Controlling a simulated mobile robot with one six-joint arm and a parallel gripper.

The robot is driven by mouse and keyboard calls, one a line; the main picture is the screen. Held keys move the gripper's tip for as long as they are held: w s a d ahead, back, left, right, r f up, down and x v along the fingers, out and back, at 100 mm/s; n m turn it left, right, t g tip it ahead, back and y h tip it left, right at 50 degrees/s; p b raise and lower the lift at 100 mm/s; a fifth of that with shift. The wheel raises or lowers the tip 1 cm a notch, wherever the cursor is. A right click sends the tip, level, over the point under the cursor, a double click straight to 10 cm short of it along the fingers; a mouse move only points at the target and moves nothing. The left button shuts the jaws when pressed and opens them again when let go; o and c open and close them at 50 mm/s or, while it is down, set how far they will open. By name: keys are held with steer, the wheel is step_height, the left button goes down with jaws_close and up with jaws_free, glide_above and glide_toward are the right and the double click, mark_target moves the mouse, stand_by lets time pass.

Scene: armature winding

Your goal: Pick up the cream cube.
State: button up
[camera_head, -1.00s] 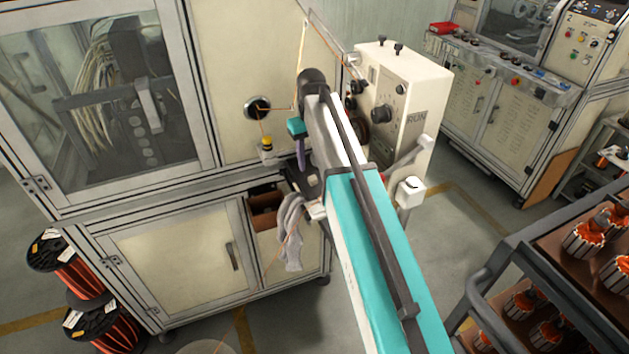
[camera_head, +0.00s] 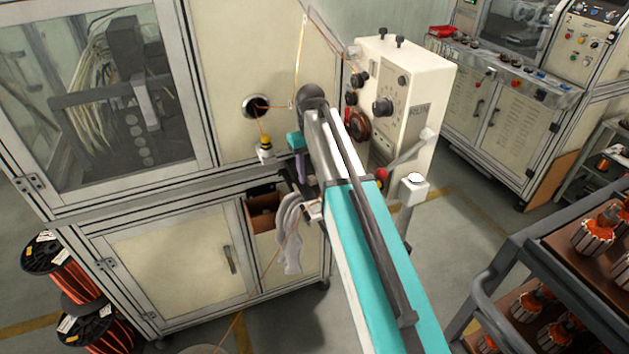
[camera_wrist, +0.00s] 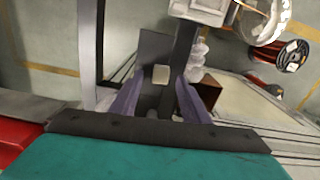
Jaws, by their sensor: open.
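A small cream square face, which looks like the cream cube (camera_wrist: 161,74), shows in the wrist view against a dark plate (camera_wrist: 154,45). It appears between the tips of my two purple-grey fingers. My gripper (camera_wrist: 159,88) is open, with one finger on each side of the cube in the picture and nothing visibly clamped. I cannot tell how far the cube is beyond the tips. In the head view my gripper (camera_head: 301,166) points down in front of the cream machine, mostly behind my arm. I cannot make out the cube there.
The machine cabinet (camera_head: 170,265) stands close on the left, with a grey glove (camera_head: 290,235) hanging from its ledge. A cream control box (camera_head: 405,85) and a post-mounted switch box (camera_head: 413,190) stand right of my arm. A rack (camera_head: 500,275) of armatures is at lower right.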

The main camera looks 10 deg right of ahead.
mark_target(311, 178)
jaws_close()
steer(key=shift+r, duration=0.1)
stand_by(0.4)
steer(key=shift+r+p, duration=1)
steer(key=shift+r, duration=0.45)
steer(key=shift+s+a+r, duration=0.15)
steer(key=shift+s+r, duration=0.15)
steer(key=shift+s, duration=0.15)
steer(key=s+a+r+p, duration=0.1)
steer(key=s+a, duration=0.3)
steer(key=s, duration=1)
steer(key=shift+s+a+r+p, duration=0.15)
steer(key=shift+s+a+p, duration=0.1)
steer(key=shift+p, duration=0.2)
